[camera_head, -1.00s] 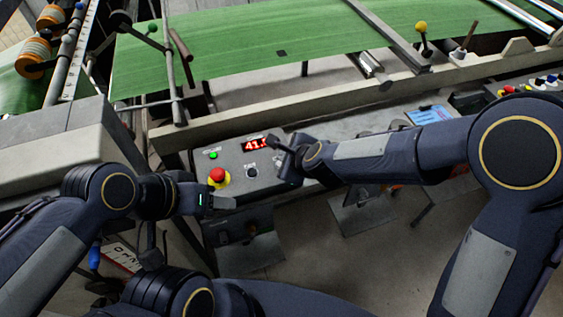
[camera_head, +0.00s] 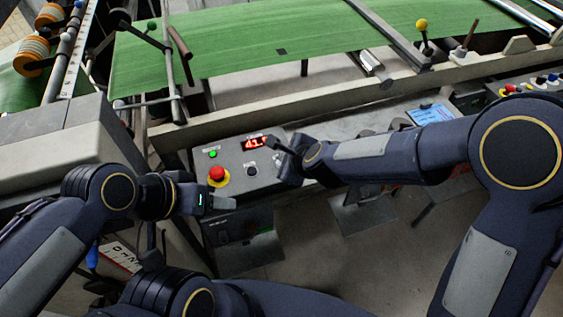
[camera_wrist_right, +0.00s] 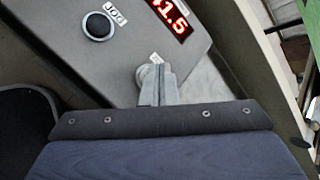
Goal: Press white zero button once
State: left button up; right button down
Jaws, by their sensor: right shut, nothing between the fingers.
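The grey control panel (camera_head: 232,179) carries a red digital display (camera_head: 254,143), which reads as ending in 1.5 in the right wrist view (camera_wrist_right: 170,14). A small pale round button (camera_wrist_right: 142,76) sits right at my right fingertips, beside a small white label that I cannot read. The fingers partly cover the button, and I cannot tell whether they touch it. My right gripper (camera_head: 271,143) is shut and empty, reaching over the panel's right side in the head view. My left gripper (camera_head: 222,203) is low in front of the panel; its finger gap is unclear.
A black JOG button (camera_wrist_right: 98,26) is near the right gripper. A red mushroom button (camera_head: 217,174) on a yellow base and a green button (camera_head: 212,154) are on the panel's left. A beige rail (camera_head: 320,102) runs behind, below green sheet material (camera_head: 230,45).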

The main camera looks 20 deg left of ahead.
jog(key=shift+f+b, duration=0.4)
jog(key=shift+f, duration=0.05)
dwell(0.6)
dwell(0.4)
jog(key=shift+r+p, duration=0.85)
jog(key=shift+r, duration=0.1)
notch_tip(320, 180, up, 5)
jog(key=p, duration=0.4)
jog(key=shift+p, duration=0.4)
jog(key=shift+d, duration=0.1)
